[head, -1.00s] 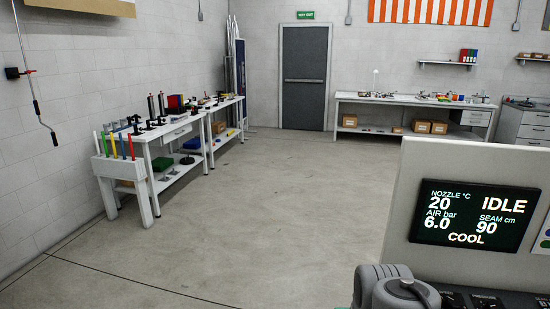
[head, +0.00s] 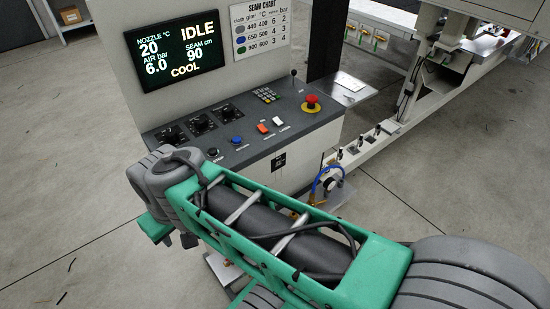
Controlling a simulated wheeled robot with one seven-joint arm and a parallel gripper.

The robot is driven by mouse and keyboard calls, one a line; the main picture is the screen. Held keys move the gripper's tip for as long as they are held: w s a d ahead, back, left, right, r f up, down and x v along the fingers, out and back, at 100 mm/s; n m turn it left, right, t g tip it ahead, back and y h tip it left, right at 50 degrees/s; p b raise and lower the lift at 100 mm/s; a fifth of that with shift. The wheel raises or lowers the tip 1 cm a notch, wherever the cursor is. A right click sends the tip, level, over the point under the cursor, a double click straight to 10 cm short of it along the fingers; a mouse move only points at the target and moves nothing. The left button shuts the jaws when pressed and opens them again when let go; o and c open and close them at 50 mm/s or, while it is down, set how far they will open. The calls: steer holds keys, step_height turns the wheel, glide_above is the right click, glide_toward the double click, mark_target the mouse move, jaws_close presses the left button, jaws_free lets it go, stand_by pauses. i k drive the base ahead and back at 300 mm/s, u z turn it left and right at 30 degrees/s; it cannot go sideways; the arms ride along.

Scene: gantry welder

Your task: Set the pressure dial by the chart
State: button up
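The control console (head: 255,165) stands ahead of me with a sloped dark panel. Three black dials sit at its left: a left dial (head: 172,136), a middle dial (head: 202,122) and a right dial (head: 228,113). Their labels and pointer settings are too small to read. The seam chart (head: 260,28) is on the upright board, with rows for 440, 650 and 900 cloth, and columns for °C and bar. The display (head: 174,45) reads IDLE, COOL, nozzle 20 °C, air 6.0 bar, seam 90 cm. My green arm crosses the foreground, apart from the dials; my gripper is not visible.
The panel also has a keypad (head: 265,95), a blue button (head: 237,140), an orange-red switch (head: 262,128), a white switch (head: 278,121) and a red emergency stop (head: 311,102). The gantry rail (head: 375,143) runs to the right. Bare floor (head: 70,200) lies left of the console.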

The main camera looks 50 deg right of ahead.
mark_target(228, 111)
steer(key=k, duration=0.8)
steer(key=z, duration=0.95)
steer(key=i, duration=1)
steer(key=k, duration=1)
steer(key=z, duration=1)
steer(key=i, duration=1)
steer(key=u, duration=1.45)
